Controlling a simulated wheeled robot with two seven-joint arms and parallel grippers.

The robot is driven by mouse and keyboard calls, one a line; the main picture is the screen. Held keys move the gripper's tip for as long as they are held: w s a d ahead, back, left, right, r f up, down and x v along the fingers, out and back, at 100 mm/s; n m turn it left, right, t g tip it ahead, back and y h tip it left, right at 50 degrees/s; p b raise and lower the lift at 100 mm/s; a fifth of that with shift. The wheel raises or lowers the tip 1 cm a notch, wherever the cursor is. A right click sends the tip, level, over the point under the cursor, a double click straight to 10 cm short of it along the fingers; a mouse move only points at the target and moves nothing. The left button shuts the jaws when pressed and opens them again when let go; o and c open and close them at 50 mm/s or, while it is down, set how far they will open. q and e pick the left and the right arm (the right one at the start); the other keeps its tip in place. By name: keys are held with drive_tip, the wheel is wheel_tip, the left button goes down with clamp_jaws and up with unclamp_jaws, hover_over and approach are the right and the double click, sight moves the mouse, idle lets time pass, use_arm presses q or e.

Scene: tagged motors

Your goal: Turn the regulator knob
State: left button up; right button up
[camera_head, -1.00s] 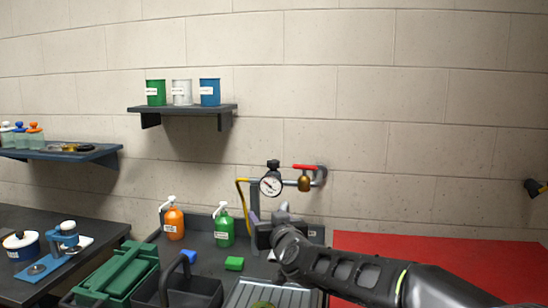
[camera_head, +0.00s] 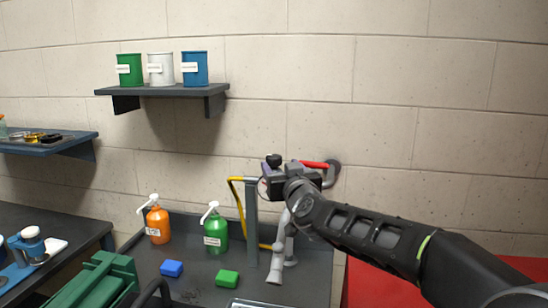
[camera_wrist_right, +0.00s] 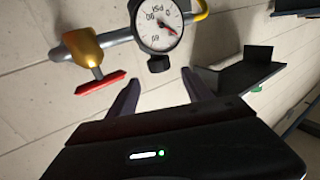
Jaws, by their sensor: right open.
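The regulator's black knob (camera_head: 273,160) shows on top of the wall fitting in the head view, just above my right gripper (camera_head: 270,188). In the right wrist view the knob (camera_wrist_right: 158,64) sits beside the white pressure gauge (camera_wrist_right: 160,24), which has a red needle. My right gripper's two purple-grey fingers (camera_wrist_right: 162,77) are apart, one to either side of the knob in the picture. I cannot tell the remaining depth between them. The gripper hides most of the gauge in the head view. My left gripper is not in view.
A red lever (camera_head: 314,164) on a brass valve (camera_wrist_right: 82,46) is close to the gripper. A yellow hose (camera_head: 238,200) and grey post (camera_head: 251,225) stand left. Orange (camera_head: 157,224) and green (camera_head: 215,232) bottles are on the bench. A shelf (camera_head: 165,90) holds cans.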

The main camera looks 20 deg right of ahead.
sight(276, 160)
drive_tip(key=w, duration=0.2)
drive_tip(key=w+d, duration=0.1)
drive_tip(key=w, duration=0.2)
drive_tip(key=w+p, duration=0.1)
drive_tip(key=w, duration=0.2)
drive_tip(key=shift+d+f, duration=0.1)
drive_tip(key=shift+d, duration=0.2)
drive_tip(key=shift+s, duration=0.1)
